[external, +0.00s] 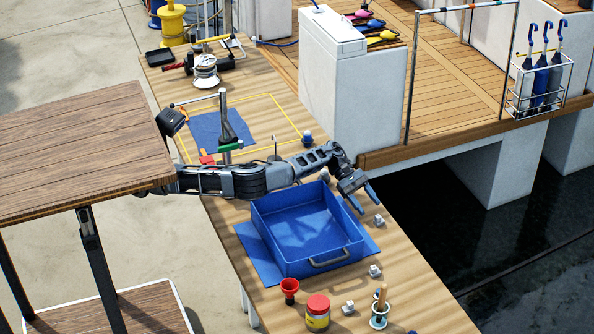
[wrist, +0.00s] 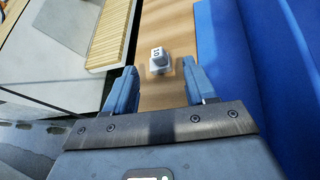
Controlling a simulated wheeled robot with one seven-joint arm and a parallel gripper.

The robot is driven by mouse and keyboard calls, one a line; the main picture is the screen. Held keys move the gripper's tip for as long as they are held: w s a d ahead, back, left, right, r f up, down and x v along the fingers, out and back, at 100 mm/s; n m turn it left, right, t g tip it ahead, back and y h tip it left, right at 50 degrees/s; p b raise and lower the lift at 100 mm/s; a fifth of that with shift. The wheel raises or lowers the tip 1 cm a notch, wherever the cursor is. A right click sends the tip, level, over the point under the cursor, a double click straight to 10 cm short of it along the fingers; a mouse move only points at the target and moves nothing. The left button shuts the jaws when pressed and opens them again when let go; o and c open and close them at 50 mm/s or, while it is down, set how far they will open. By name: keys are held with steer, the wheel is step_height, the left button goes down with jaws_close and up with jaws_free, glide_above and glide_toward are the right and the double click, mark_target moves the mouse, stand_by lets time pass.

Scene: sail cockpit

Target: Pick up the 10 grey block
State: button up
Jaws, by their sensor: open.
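The grey block marked 10 (wrist: 159,58) stands on the wooden table in the wrist view, just beyond the gap between my fingertips. Its number faces the camera. In the external view, the small grey block (external: 379,219) beside the tray's right side appears to be the same one, though its number is too small to read there. My gripper (external: 362,197) is above the table at the tray's right edge, angled downward, close to the block but apart from it. It also shows in the wrist view (wrist: 156,92), with its fingers spread and nothing between them.
The blue tray (external: 282,252) stands close beside my gripper; its wall (wrist: 240,90) fills the wrist view's right. More grey blocks lie nearer the camera, one by the tray (external: 375,271) and one (external: 347,309) by the yellow-labelled jar (external: 318,313). Dark water lies beyond the table's right edge.

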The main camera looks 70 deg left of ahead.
mark_target(373, 223)
steer(key=shift+b+x, duration=1.1)
steer(key=shift+x, duration=1.25)
steer(key=shift+d+r, duration=0.1)
steer(key=shift+c, duration=0.3)
jaws_close()
